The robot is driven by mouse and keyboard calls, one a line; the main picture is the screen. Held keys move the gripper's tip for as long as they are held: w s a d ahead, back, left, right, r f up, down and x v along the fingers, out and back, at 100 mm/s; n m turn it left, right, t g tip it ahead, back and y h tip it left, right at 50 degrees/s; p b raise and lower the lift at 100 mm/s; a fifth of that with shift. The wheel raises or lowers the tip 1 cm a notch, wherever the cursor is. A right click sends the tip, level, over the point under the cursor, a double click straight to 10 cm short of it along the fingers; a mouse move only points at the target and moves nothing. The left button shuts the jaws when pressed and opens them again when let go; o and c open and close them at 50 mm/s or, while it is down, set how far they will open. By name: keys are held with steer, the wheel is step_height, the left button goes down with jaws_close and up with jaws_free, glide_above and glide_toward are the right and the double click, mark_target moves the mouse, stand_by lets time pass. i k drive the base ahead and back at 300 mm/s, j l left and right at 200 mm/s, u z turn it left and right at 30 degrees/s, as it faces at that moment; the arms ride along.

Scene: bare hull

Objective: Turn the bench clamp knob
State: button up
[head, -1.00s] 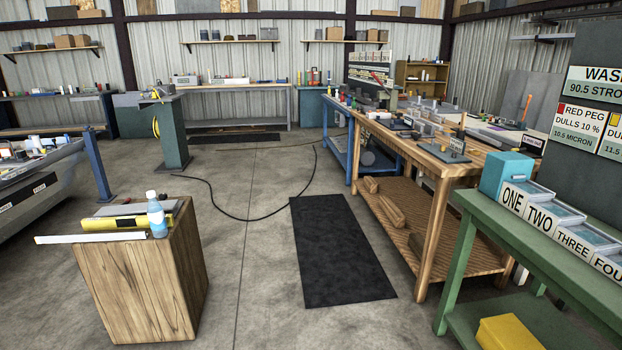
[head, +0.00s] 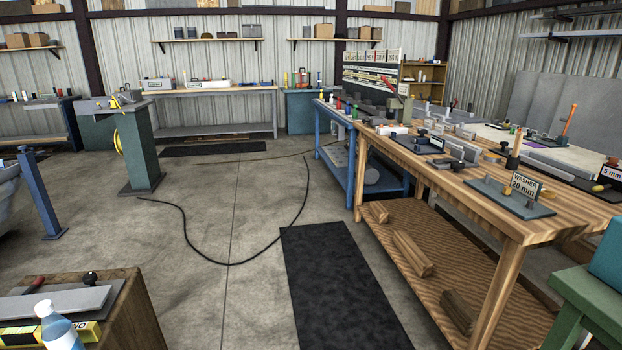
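No part is clearly readable as the bench clamp at this size. Several dark knobs stand on fixtures on the wooden workbench (head: 470,205) at right. One black knob (head: 422,133) is on a dark plate, and another black knob (head: 505,148) is on a grey fixture further right. A further dark knob (head: 90,279) sits on a grey plate on the wooden block at lower left. I cannot tell which of these is the clamp knob. My gripper is not in view.
A black mat (head: 340,285) lies on the floor left of the workbench. A black cable (head: 230,262) curves across open concrete. The wooden block (head: 125,310) with a bottle (head: 58,328) is close at lower left. A green table (head: 585,300) is close at lower right.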

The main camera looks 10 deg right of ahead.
mark_target(457, 165)
steer(key=i, duration=1.05)
steer(key=i+j+z, duration=0.15)
steer(key=i, duration=0.9)
